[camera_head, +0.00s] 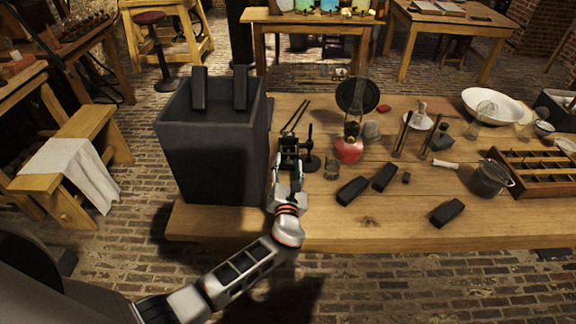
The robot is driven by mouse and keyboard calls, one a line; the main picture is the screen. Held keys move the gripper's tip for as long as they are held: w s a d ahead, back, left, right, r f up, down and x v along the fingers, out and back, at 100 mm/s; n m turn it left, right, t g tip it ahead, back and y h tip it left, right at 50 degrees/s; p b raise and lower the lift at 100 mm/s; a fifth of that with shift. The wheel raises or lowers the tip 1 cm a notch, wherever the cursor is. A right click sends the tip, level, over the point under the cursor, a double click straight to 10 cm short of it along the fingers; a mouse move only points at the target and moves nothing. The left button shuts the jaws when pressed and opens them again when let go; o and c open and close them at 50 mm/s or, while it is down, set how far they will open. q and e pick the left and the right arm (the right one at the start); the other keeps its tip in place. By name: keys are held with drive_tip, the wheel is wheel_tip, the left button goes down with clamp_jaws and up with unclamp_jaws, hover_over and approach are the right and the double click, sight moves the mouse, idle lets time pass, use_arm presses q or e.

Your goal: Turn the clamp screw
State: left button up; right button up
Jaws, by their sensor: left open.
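A small black clamp (291,148) stands on the wooden table just right of the large dark box. Its screw is too small and dark to make out clearly. My left gripper (287,168) is directly in front of the clamp, its fingers pointing away from me and spread on either side of the clamp's near end. It is open; I cannot tell whether a finger touches the clamp. The gripper hides the clamp's lower near part. My right gripper is not in view.
The dark box (212,150) stands close on the left. A wooden tray (545,185) is at far right. The table's front right (370,222) is mostly clear.

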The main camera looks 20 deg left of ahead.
use_arm(q)
drive_tip(key=shift+s, duration=0.15)
drive_tip(key=v, duration=1.1)
drive_tip(key=shift+s+d+r, duration=0.1)
drive_tip(key=shift+s+d, duration=0.05)
drive_tip(key=shift+s, duration=0.2)
